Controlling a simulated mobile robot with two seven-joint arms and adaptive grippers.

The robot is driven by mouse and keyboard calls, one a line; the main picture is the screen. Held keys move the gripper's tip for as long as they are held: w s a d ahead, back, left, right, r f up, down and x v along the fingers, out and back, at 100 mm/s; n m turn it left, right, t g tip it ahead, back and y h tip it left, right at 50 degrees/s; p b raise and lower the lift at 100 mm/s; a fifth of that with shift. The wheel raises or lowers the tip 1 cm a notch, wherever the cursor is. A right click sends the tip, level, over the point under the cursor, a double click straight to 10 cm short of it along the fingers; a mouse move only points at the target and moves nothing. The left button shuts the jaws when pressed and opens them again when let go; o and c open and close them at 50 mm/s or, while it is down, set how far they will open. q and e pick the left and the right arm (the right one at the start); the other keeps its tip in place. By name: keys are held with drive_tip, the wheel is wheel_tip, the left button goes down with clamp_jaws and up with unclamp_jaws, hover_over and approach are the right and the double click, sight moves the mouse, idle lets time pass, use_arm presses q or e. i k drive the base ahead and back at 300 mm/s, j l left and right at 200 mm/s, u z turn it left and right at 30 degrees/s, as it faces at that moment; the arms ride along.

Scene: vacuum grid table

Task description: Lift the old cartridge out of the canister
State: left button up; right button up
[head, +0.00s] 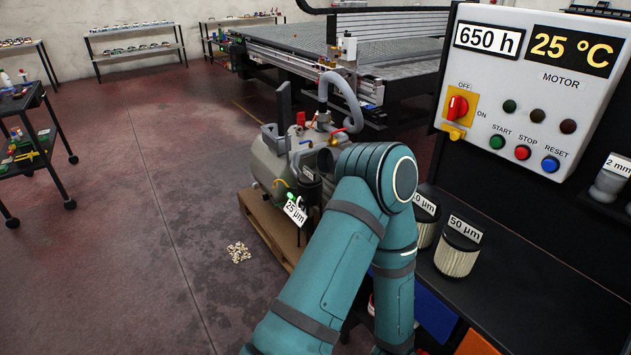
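The vacuum pump (268,160) stands on a wooden pallet in the middle of the view. A dark canister-like part (309,190) is on its near side, partly hidden by my teal arm. A white tag reading 25 µm (295,212) hangs beside it. I cannot make out the old cartridge or whether the canister is open. Two pleated cartridges stand upright on the dark bench. One is labelled 50 µm (457,255); the other (426,225) has a partly covered label. Neither of my grippers shows in the head view.
A control box (535,85) with a red switch, reading 650 h and 25 °C, stands above the bench (520,290). A large grid table (400,65) is behind the pump. A black cart (30,145) stands at left. Small pale bits (238,252) lie on the otherwise clear floor.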

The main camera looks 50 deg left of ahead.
sight(309, 179)
drive_tip(key=j+z, duration=0.15)
drive_tip(key=j, duration=0.85)
drive_tip(key=j+z, duration=0.15)
drive_tip(key=j, duration=0.8)
drive_tip(key=k+j+z, duration=0.1)
drive_tip(key=j, duration=0.85)
drive_tip(key=j+z, duration=0.2)
drive_tip(key=j, duration=0.8)
drive_tip(key=i+j+z, duration=0.1)
drive_tip(key=i+j, duration=0.35)
drive_tip(key=j, duration=0.25)
drive_tip(key=z, duration=0.05)
